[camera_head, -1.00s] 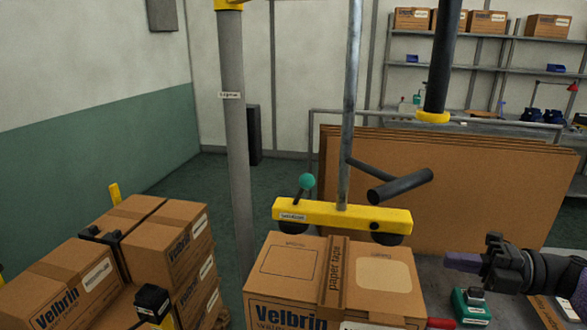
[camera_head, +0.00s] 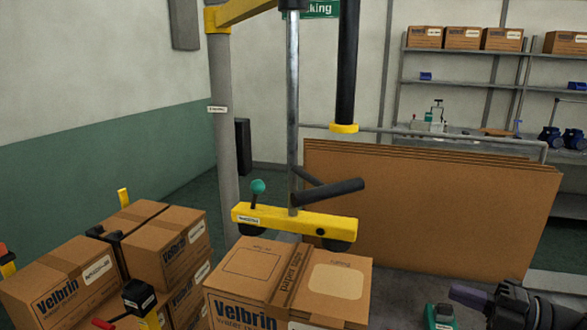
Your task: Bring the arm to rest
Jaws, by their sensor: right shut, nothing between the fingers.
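My right gripper (camera_head: 482,299) is at the lower right, dark with a purple tip pointing left. It is shut and empty, to the right of the green-and-white device (camera_head: 439,316) and apart from the cartons. My left gripper does not show. A yellow lifter beam (camera_head: 295,222) with dark cups hangs from a grey tube at the back of the large Velbrin carton (camera_head: 251,262). I cannot tell whether its cups touch the carton. A dark handle (camera_head: 335,191) and a green knob (camera_head: 257,186) sit on the lifter.
Stacked Velbrin cartons (camera_head: 165,248) stand at the left, with a black-and-yellow post (camera_head: 140,297) before them. A grey column (camera_head: 224,150) rises behind. Large cardboard sheets (camera_head: 430,205) lean at the back right, before shelves (camera_head: 465,83). A dark tube (camera_head: 346,65) hangs above.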

